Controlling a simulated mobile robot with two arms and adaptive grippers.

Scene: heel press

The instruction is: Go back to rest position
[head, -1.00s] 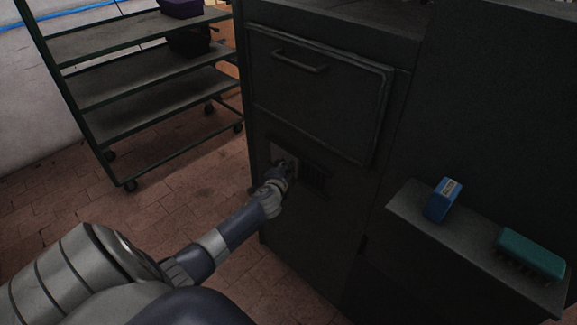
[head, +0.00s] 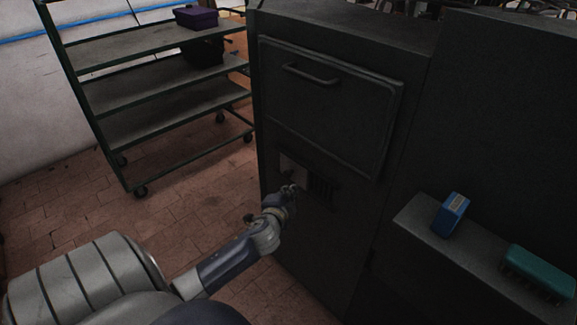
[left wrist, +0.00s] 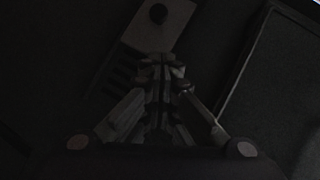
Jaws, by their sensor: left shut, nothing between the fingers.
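My left gripper (head: 295,190) is in front of the dark machine cabinet (head: 330,240), just below and right of a small grey plate (head: 293,170) beside a vent grille (head: 320,188). Its fingers are together and hold nothing. In the left wrist view the shut gripper (left wrist: 160,68) points at the dark cabinet face, and the grey plate (left wrist: 150,35) with a round black knob (left wrist: 158,13) lies past the fingertips. I cannot tell the exact gap between fingertips and cabinet. My right gripper is in neither view.
A closed door with a handle (head: 310,75) is above the plate. A ledge (head: 420,220) at right bears a blue box (head: 450,215) and a green brush (head: 538,270). A wheeled rack (head: 120,105) with a purple bin (head: 195,17) stands at back left. Tiled floor (head: 70,225) is open at left.

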